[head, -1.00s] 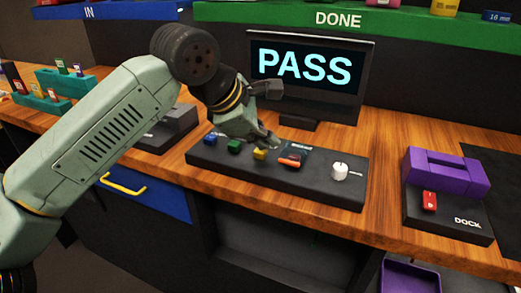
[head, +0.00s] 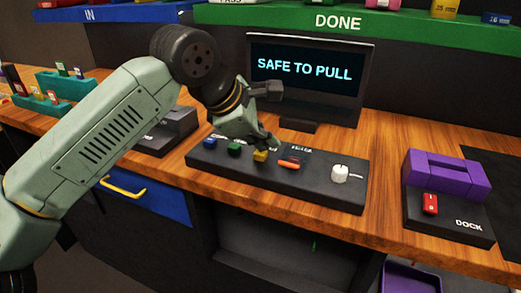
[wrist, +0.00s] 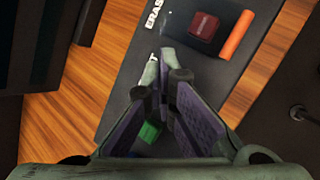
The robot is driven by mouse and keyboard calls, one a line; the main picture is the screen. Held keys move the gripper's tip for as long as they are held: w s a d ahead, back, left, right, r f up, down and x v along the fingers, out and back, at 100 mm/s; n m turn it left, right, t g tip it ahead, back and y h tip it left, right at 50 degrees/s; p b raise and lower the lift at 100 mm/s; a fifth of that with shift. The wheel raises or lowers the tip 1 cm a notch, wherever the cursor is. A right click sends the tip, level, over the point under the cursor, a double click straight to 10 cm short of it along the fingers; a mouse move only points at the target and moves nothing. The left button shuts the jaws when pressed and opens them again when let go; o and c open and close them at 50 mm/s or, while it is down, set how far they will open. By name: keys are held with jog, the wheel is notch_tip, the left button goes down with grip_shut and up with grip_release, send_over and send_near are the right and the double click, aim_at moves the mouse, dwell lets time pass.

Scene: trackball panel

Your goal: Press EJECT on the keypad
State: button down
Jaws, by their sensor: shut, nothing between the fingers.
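The keypad is a long dark panel (head: 318,186) on the bench, with a blue key (head: 209,143), a green key (head: 234,149) and a yellow key (head: 260,156) in a row. No EJECT label is readable. My gripper (head: 266,143) is shut and empty, its tips low over the panel close to the yellow key; contact cannot be told. In the wrist view the shut fingertips (wrist: 170,58) hide the panel below them. The green key (wrist: 150,131) shows between the fingers, and part of a white label shows beside the tips. The monitor (head: 305,69) reads SAFE TO PULL.
Right of the yellow key are an orange bar (head: 289,163) and a white knob (head: 340,173). In the wrist view a dark red key (wrist: 204,26) sits beside the orange bar (wrist: 237,35), near lettering "ERAS". A purple-topped dock (head: 446,174) stands right.

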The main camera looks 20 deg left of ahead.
aim_at(265, 153)
jog(key=shift+r, duration=0.6)
jog(key=shift+r+p, duration=1.65)
jog(key=shift+r, duration=0.9)
jog(key=shift+d, duration=0.1)
